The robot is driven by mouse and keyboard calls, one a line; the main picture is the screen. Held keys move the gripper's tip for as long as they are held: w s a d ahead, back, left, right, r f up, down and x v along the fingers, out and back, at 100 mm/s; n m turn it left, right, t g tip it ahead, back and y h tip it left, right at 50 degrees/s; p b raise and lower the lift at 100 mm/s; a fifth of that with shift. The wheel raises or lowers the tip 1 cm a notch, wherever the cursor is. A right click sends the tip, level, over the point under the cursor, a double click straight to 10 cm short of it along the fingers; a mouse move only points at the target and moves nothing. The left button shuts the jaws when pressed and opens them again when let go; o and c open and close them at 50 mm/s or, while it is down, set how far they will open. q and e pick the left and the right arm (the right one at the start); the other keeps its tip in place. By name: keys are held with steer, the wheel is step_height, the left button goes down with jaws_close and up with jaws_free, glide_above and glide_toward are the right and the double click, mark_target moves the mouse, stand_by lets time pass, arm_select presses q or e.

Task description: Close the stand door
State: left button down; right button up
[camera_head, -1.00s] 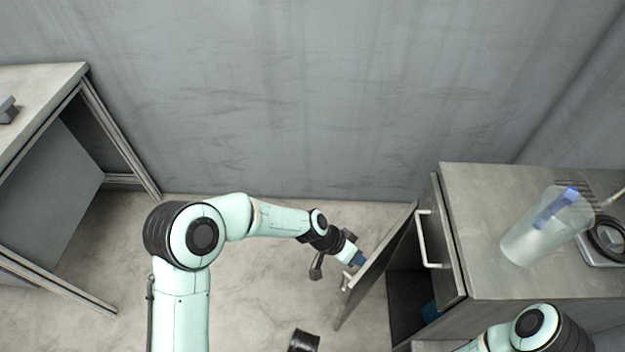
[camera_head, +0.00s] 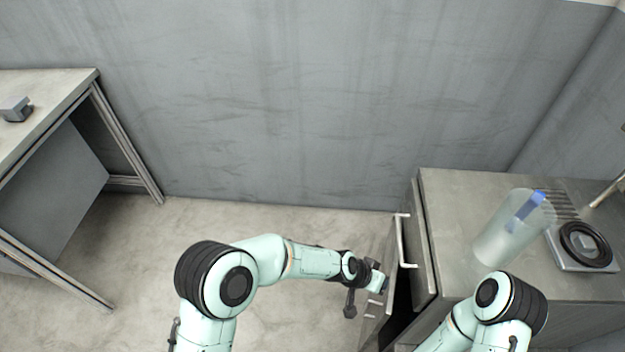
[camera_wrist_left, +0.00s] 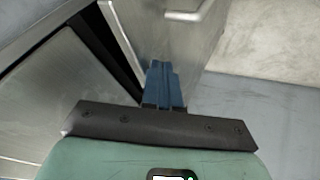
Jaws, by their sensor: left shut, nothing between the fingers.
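The stand (camera_head: 455,205) is a grey metal cabinet at the right of the head view. Its door (camera_head: 384,256) is the lower panel on the left side, standing partly open with a dark gap behind it. My left gripper (camera_head: 381,284) is shut and empty, at the outer face of the door. In the left wrist view, the blue fingers (camera_wrist_left: 163,85) are together against or very near the door panel (camera_wrist_left: 160,38), which has a handle (camera_wrist_left: 190,12); contact is hard to tell. My right arm is at the lower right, its gripper out of sight.
A drawer handle (camera_head: 402,242) sticks out above the door. A translucent container (camera_head: 505,235) and a black reel (camera_head: 585,245) on a device are on the stand top. A table (camera_head: 45,110) is at the left, with clear floor (camera_head: 150,270) between.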

arm_select(q)
steer(key=shift+s+d, duration=0.2)
steer(key=shift+d, duration=0.45)
steer(key=shift+s+d, duration=0.15)
steer(key=shift+d, duration=0.45)
arm_select(e)
steer(key=shift+s+a+r, duration=0.1)
steer(key=shift+s+r, duration=0.1)
steer(key=shift+s, duration=0.1)
arm_select(q)
steer(key=shift+a, duration=0.1)
